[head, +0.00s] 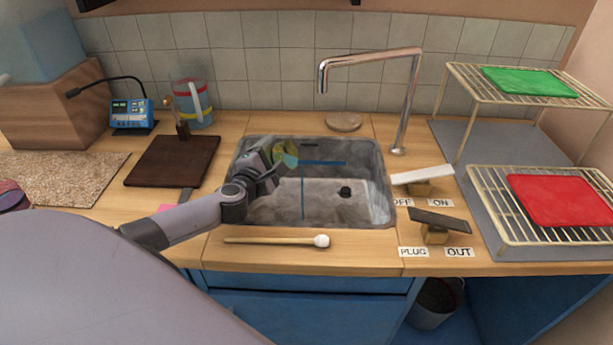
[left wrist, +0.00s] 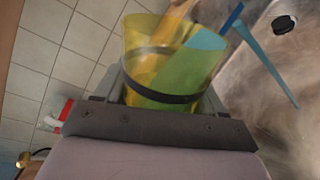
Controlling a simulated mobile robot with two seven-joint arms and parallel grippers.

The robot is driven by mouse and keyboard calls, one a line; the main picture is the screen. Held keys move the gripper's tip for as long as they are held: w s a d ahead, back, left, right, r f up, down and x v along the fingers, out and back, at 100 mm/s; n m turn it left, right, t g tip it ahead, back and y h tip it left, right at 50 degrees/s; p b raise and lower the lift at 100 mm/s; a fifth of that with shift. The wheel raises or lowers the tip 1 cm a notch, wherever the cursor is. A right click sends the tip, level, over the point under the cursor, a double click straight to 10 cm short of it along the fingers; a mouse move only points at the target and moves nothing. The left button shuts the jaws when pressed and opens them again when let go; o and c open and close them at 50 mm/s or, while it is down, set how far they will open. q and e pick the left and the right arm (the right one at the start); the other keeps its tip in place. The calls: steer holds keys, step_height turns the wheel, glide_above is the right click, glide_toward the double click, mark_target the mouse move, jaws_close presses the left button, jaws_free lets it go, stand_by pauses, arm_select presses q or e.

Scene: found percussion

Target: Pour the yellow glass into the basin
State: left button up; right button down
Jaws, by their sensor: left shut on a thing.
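The yellow glass (left wrist: 170,62) is see-through with a dark band around it; it also shows small in the head view (head: 286,154). My left gripper (head: 270,160) is shut on it and holds it over the left back part of the basin (head: 375,160). The glass looks tilted in the head view; how far is hard to tell. A tan streak (left wrist: 178,12) shows at its mouth; whether it is liquid or something solid is unclear. A black plug (head: 344,193) sits in the basin. My right gripper is out of view.
A chrome tap (head: 372,58) arches over the basin's back right. Switch levers (head: 422,175) stand to the right, beside wire racks (head: 540,228). A white-tipped mallet (head: 275,240) lies in front. A dark board (head: 172,160) lies to the left.

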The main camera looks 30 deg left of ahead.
mark_target(280, 147)
arm_select(q)
steer(key=shift+d+r+m+p, duration=0.1)
steer(key=shift+r+m+p, duration=0.5)
steer(key=shift+p, duration=0.95)
steer(key=shift+w+d+r+m+y, duration=0.25)
steer(key=shift+d+r+m+y, duration=0.1)
steer(key=shift+d+m, duration=0.35)
steer(key=shift+d+r+m, duration=0.15)
steer(key=shift+r+m, duration=0.35)
steer(key=shift+m, duration=0.5)
stand_by(0.8)
